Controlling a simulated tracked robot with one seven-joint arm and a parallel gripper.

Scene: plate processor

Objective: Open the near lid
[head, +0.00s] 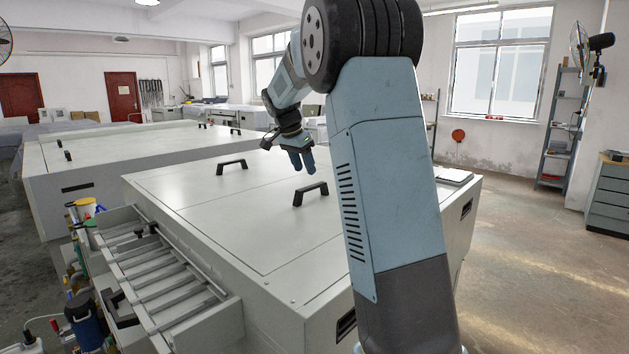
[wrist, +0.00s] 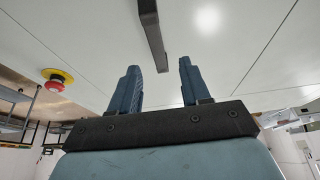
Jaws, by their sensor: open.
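The near lid (head: 245,228) is a flat, pale grey panel on top of the white plate processor, lying closed. Its black handle (head: 311,194) stands up from the panel. My gripper (head: 301,166) is above the machine top, fingers pointing down, near this handle in the head view. In the wrist view my gripper (wrist: 158,70) has its two blue fingers apart with nothing between them. A dark handle bar (wrist: 152,35) lies beyond the fingertips, roughly in line with the gap. I cannot tell the exact height above it.
A second black handle (head: 231,166) stands on the farther lid. An open drawer rack (head: 165,285) juts from the machine's left side. A red emergency button (wrist: 56,82) shows in the wrist view. Another similar machine (head: 110,155) stands behind. The floor at right is clear.

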